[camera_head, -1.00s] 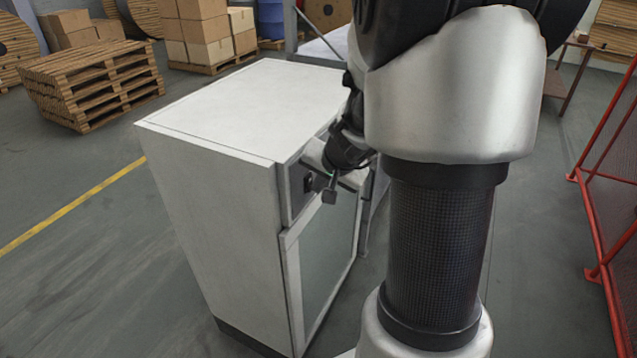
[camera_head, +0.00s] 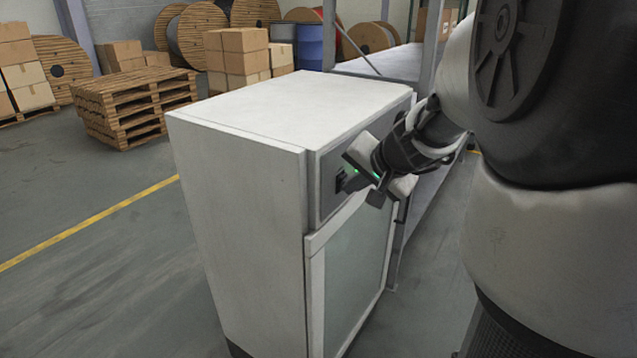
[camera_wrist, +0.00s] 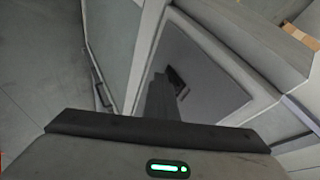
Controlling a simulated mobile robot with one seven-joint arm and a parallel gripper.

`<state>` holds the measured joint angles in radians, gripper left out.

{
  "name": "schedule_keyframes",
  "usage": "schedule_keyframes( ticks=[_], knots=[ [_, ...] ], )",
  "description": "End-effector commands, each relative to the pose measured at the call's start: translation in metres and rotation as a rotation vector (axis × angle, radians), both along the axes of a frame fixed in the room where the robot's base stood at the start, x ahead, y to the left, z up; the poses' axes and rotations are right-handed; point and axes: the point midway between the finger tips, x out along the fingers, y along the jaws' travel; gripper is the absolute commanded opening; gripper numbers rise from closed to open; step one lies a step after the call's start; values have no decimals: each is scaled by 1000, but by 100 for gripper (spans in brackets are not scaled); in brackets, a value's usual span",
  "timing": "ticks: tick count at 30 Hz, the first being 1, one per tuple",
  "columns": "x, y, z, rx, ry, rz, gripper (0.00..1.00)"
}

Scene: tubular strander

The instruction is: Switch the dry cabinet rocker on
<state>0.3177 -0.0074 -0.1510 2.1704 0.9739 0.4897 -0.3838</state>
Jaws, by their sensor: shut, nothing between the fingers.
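The dry cabinet (camera_head: 240,180) is a white box with a glazed front door and a grey control panel (camera_head: 327,199) above it. A small dark rocker (camera_head: 340,180) sits on that panel. My gripper (camera_head: 353,184) is shut and empty, with its fingertips right in front of the rocker. In the wrist view, the dark fingers (camera_wrist: 161,98) point at the grey panel, and the rocker (camera_wrist: 178,80) shows just beyond and beside their tips, partly hidden. I cannot tell whether the fingers touch it, nor which way it is tipped.
The glass door (camera_head: 357,260) hangs below the panel, with a dark handle (camera_wrist: 101,92) at its edge. A grey bench (camera_head: 395,62) stands behind the cabinet. Pallets (camera_head: 135,103), boxes (camera_head: 238,50) and cable reels lie farther back. The floor at left is clear.

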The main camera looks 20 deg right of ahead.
Motion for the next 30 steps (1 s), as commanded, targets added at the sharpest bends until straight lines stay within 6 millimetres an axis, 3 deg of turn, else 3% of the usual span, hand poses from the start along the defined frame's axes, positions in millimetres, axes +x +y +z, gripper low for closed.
schedule_keyframes(
  ticks=[12, 24, 30],
  knots=[
    [1, 8, -2, 7, 7, 13, 0],
    [2, 8, 17, 6, 0, 15, 0],
    [3, 7, 17, 6, -4, 14, 0]
  ],
)
